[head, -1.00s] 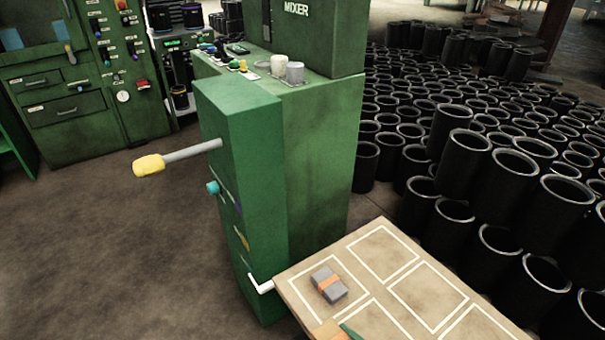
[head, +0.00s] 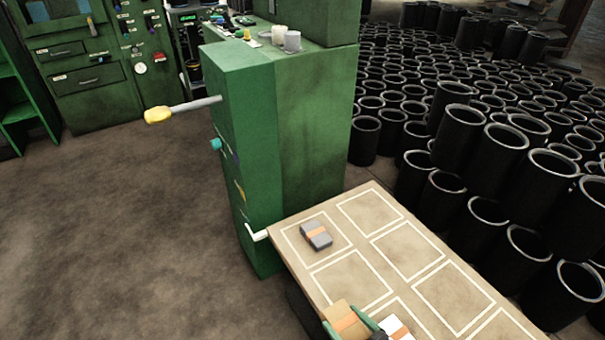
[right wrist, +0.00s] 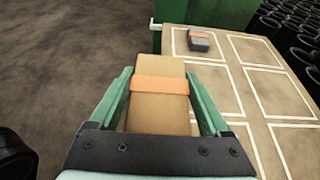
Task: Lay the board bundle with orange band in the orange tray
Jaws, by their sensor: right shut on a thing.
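A tan board bundle with an orange band (head: 342,312) is at the bottom edge of the head view. My right gripper (head: 350,326) has green fingers on either side of it and is shut on it. The right wrist view shows the bundle (right wrist: 158,110) between the two fingers, with the band across it. The bundle appears to be held over or beside the near edge of the table; its height is hard to tell. My left gripper is not in view. No orange tray shows in either view.
A tan table (head: 362,262) with white outlined cells stands ahead. A green machine (head: 300,130) with a yellow-tipped lever (head: 160,115) stands behind. Black sleeves (head: 490,150) crowd the right.

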